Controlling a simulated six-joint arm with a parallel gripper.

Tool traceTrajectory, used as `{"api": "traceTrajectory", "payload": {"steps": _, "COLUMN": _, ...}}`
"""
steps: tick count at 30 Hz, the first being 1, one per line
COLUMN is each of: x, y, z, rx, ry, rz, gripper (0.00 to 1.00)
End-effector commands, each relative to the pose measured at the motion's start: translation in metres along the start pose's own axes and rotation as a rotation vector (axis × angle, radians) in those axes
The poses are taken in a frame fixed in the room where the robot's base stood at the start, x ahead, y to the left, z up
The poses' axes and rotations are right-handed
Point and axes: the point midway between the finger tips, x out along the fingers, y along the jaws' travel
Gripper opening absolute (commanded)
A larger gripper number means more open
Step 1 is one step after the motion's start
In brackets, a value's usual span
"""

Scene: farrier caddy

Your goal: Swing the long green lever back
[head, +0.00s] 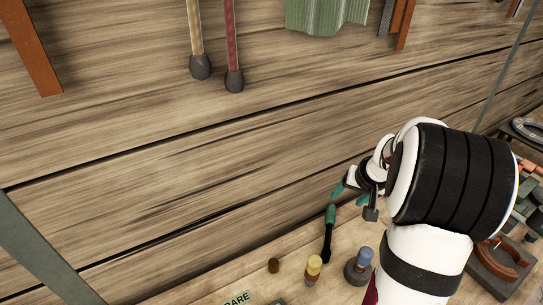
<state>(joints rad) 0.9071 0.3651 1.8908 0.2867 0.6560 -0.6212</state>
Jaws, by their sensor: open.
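The long lever (330,216) stands at the wall side of the bench, in the lower middle of the head view. It has a green upper part and a dark lower part, and leans slightly to the right at its top. My gripper (349,195), with green fingertips, is open just above and to the right of the lever's top. I see no clear contact between them, and depth is hard to judge. My arm hides part of the bench to the right.
A yellow-topped peg (313,268), a blue-topped knob (364,260) and a small brown knob (273,265) stand near the lever's foot. A label (237,299) lies at the front. A brown-handled tool (502,257) is at right. The plank wall (180,170) rises behind.

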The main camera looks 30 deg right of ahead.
Motion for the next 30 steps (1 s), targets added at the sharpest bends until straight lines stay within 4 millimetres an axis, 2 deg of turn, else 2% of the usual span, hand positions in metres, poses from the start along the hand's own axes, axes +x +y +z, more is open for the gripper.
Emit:
{"api": "traceTrajectory", "payload": {"steps": 1, "x": 0.002, "y": 0.006, "z": -0.003, "rx": 0.005, "ry": 0.006, "rz": 0.005, "gripper": 0.67}}
{"api": "traceTrajectory", "payload": {"steps": 5, "x": 0.008, "y": 0.006, "z": -0.003, "rx": 0.003, "ry": 0.006, "rz": 0.005, "gripper": 0.67}}
{"api": "traceTrajectory", "payload": {"steps": 7, "x": 0.020, "y": 0.005, "z": -0.002, "rx": 0.002, "ry": 0.002, "rz": 0.004, "gripper": 0.67}}
{"api": "traceTrajectory", "payload": {"steps": 15, "x": 0.100, "y": 0.005, "z": -0.001, "rx": 0.003, "ry": -0.001, "rz": 0.004, "gripper": 0.67}}
{"api": "traceTrajectory", "payload": {"steps": 21, "x": 0.143, "y": 0.005, "z": -0.002, "rx": 0.002, "ry": 0.002, "rz": 0.004, "gripper": 0.67}}
{"api": "traceTrajectory", "payload": {"steps": 25, "x": 0.156, "y": 0.005, "z": -0.002, "rx": 0.002, "ry": 0.003, "rz": 0.005, "gripper": 0.67}}
{"api": "traceTrajectory", "payload": {"steps": 30, "x": 0.160, "y": 0.005, "z": -0.002, "rx": 0.003, "ry": 0.004, "rz": 0.004, "gripper": 0.67}}
